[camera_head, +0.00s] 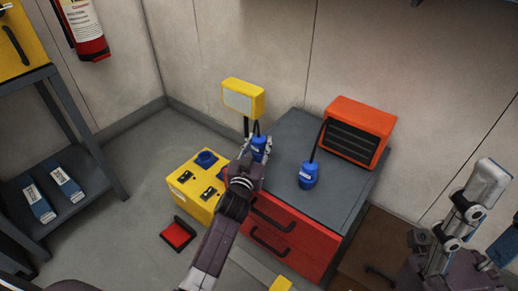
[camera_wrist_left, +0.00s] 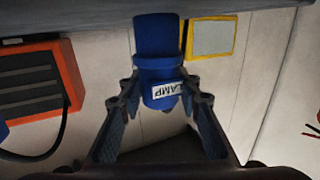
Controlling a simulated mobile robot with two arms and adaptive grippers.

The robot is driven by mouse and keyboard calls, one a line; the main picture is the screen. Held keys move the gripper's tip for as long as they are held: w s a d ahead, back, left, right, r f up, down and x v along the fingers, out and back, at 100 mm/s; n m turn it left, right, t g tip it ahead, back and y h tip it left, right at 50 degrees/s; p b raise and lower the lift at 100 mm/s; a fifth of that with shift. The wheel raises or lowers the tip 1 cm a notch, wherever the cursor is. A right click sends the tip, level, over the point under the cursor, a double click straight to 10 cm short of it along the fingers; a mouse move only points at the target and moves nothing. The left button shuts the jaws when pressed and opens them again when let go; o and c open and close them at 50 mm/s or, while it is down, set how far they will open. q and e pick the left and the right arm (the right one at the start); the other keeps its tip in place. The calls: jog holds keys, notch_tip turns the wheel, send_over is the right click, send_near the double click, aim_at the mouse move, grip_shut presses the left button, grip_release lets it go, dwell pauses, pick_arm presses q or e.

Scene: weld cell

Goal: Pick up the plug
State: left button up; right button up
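The plug (camera_wrist_left: 158,72) is a blue cylinder with a white "LAMP" label. In the left wrist view it sits between the fingertips of my left gripper (camera_wrist_left: 161,85), which touch it on both sides. In the head view, my left gripper (camera_head: 256,148) is around this blue plug (camera_head: 259,143) by the left edge of the grey cabinet top. Whether the plug rests on anything is hard to tell. A second blue plug (camera_head: 308,175) stands on the cabinet top, with a black cable to the orange heater. My right gripper (camera_head: 499,212) is at the right edge, partly cut off, its fingers apart and empty.
The orange heater (camera_head: 359,131) stands on the grey-topped red cabinet (camera_head: 300,245). A yellow lamp (camera_head: 243,98) and a yellow socket box (camera_head: 190,190) are to the left. A red object (camera_head: 178,234) lies on the floor. A shelf (camera_head: 80,207) stands at far left.

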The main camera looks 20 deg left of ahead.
pick_arm(q)
grip_shut()
jog(key=shift+r, duration=0.1)
